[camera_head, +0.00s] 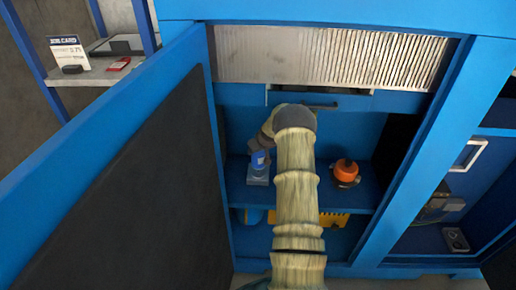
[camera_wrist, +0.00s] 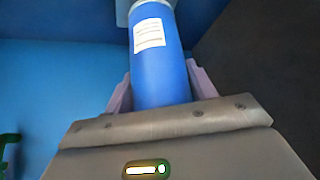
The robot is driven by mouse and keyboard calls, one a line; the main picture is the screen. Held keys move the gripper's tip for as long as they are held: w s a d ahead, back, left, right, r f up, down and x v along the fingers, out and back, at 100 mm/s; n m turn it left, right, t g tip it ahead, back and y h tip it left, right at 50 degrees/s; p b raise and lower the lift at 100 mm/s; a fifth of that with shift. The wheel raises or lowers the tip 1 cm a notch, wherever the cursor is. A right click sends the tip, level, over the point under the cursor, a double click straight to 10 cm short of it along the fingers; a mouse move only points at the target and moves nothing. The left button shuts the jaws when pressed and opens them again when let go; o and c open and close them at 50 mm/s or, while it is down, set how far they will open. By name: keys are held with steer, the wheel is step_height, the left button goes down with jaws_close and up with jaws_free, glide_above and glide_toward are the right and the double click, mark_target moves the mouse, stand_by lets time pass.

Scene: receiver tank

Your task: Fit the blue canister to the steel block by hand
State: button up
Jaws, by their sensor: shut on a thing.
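The blue canister (camera_head: 259,160) with a white label stands over the small steel block (camera_head: 257,179) on the cabinet shelf. In the wrist view the canister (camera_wrist: 161,72) runs up between the two pale purple fingers of my gripper (camera_wrist: 160,88), which is shut on it. A grey piece (camera_wrist: 123,12) shows at the far end of the canister, probably the block. I cannot tell whether the canister is seated in the block or only close to it. In the head view my gripper (camera_head: 263,146) is partly hidden by my own wrist.
The blue cabinet's open door (camera_head: 120,150) stands at the left. An orange round-topped part (camera_head: 346,172) sits on the shelf at the right. A finned metal panel (camera_head: 330,57) is above, and a yellow thing (camera_head: 332,220) lies below the shelf. A job card (camera_head: 68,52) stands on a side shelf.

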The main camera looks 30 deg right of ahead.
steer(key=shift+f+b, duration=1)
steer(key=shift+f, duration=0.5)
steer(key=n+y, duration=0.2)
steer(key=n, duration=0.2)
steer(key=shift+d+y, duration=0.1)
steer(key=shift+y, duration=0.2)
steer(key=n+y, duration=0.1)
steer(key=n, duration=0.3)
steer(key=shift+g+y, duration=0.3)
steer(key=shift+y, duration=0.1)
steer(key=shift+s+b, duration=0.1)
steer(key=shift+b, duration=0.55)
steer(key=shift+f+b, duration=0.3)
steer(key=shift+b, duration=0.25)
